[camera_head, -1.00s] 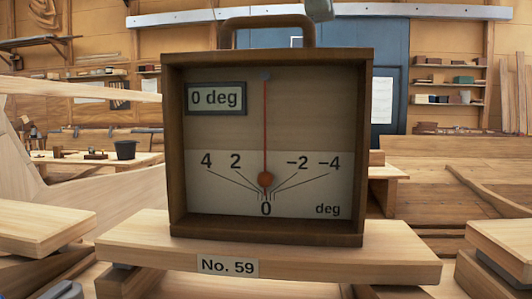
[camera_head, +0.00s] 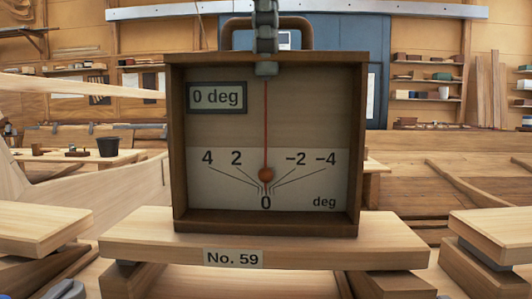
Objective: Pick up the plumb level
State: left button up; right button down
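The plumb level (camera_head: 328,100) is a dark-framed wooden box with a pale dial, a red needle and a small display reading 0 deg. It stands upright on a plank labelled No. 59 (camera_head: 150,235). Its arched brown handle (camera_head: 232,36) is on top. My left gripper (camera_head: 266,62) comes down from above in front of the middle of the handle. Its grey fingertip overlaps the box's top edge. I see it edge-on, with one finger showing, so I cannot tell whether it is closed on the handle. My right gripper is not in view.
Timber blocks stand on the left (camera_head: 40,225) and right (camera_head: 500,240) of the plank, with gaps between. Behind are a bench with a black bucket (camera_head: 108,146), planked hull timber and wall shelves (camera_head: 435,80). The space beside the box is clear.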

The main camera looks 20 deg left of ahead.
pick_arm(q)
jog(key=shift+w+f, duration=0.15)
jog(key=shift+f, duration=0.65)
jog(key=shift+c, duration=0.2)
grip_shut()
